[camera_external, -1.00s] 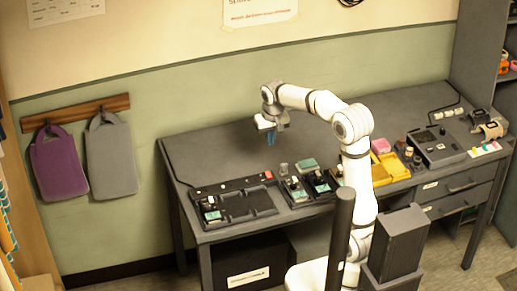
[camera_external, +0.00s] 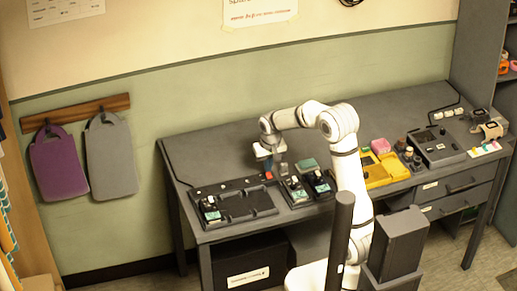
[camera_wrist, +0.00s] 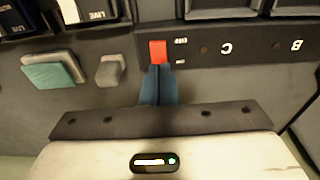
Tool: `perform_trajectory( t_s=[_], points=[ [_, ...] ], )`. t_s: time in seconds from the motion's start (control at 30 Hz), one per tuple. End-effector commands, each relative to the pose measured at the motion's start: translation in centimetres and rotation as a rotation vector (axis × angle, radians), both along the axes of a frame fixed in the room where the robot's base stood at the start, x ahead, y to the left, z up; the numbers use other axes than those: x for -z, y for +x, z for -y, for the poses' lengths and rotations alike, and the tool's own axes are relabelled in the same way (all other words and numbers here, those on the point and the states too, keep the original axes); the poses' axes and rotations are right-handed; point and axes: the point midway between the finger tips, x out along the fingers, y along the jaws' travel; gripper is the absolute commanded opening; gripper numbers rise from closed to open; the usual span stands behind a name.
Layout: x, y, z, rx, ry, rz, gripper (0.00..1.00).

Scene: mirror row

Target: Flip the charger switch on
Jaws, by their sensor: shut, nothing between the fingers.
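The charger (camera_external: 232,190) is a dark tray-like unit at the left front of the bench. Its red switch (camera_wrist: 158,52) stands at one end of the panel, beside two small pale labels and the letters C and B. The switch also shows as a red spot in the external view (camera_external: 268,175). My gripper (camera_wrist: 156,68) is shut and empty, with its blue fingertips right at the near edge of the red switch. I cannot tell whether they touch it. The fingers hide part of the switch's near side, and the switch's position is not clear.
A green-topped block (camera_wrist: 53,70) and a small grey block (camera_wrist: 111,71) lie left of my fingers in the wrist view. Dark units with labelled devices (camera_external: 297,190) stand right of the charger. A yellow tray (camera_external: 385,172) is further right. The bench behind is clear.

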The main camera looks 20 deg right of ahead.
Motion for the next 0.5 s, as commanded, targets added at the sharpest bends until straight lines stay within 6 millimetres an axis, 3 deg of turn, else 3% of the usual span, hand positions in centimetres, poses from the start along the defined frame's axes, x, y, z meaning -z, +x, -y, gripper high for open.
perform_trajectory(
  t_s=[0.5],
  points=[
    [0.67,0.14,0.02,0.001,0.0,-0.006,0.0]
  ],
)
